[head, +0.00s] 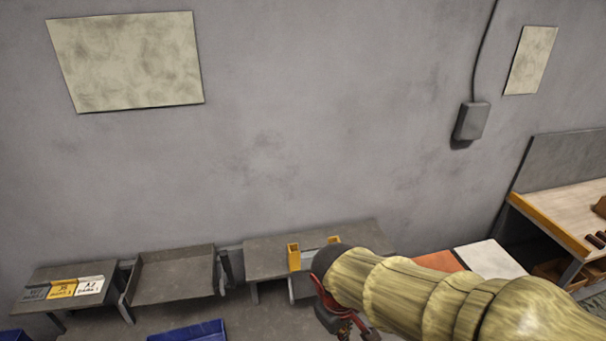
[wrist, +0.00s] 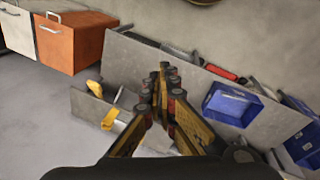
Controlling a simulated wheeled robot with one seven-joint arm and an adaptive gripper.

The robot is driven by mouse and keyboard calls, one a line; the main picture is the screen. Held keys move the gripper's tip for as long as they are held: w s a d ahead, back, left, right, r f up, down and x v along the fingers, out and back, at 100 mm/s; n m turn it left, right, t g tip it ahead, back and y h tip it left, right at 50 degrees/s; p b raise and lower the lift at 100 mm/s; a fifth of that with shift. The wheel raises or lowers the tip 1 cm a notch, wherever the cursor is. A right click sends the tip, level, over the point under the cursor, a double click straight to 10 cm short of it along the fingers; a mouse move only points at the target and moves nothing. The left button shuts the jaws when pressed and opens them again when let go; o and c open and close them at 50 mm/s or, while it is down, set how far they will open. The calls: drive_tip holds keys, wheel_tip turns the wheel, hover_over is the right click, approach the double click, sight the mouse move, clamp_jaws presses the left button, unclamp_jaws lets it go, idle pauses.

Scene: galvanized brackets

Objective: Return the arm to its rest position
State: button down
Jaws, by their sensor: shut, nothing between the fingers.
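My gripper (wrist: 163,76) shows in the middle of the wrist view, its yellow and dark fingers together and nothing between them. It points toward a grey bench top (wrist: 150,58) that looks tilted in this view. In the head view my wood-patterned arm reaches in from the lower right. I cannot tell how far the fingers are from the bench.
Blue bins (wrist: 233,104) stand on the bench. In the head view, a grey tray (head: 172,275) and labelled plates (head: 65,287) line the wall, with a wooden workbench (head: 565,208) at right.

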drive_tip(key=s+d+m+t+y+b, duration=0.1)
drive_tip(key=s+d+m+t+b, duration=0.2)
drive_tip(key=s+d+m+b, duration=0.4)
drive_tip(key=s+d+b, duration=0.2)
drive_tip(key=d+b, duration=0.1)
drive_tip(key=shift+s+r+t+y, duration=0.15)
drive_tip(key=shift+r+t+y, duration=0.15)
drive_tip(key=shift+r+t, duration=0.1)
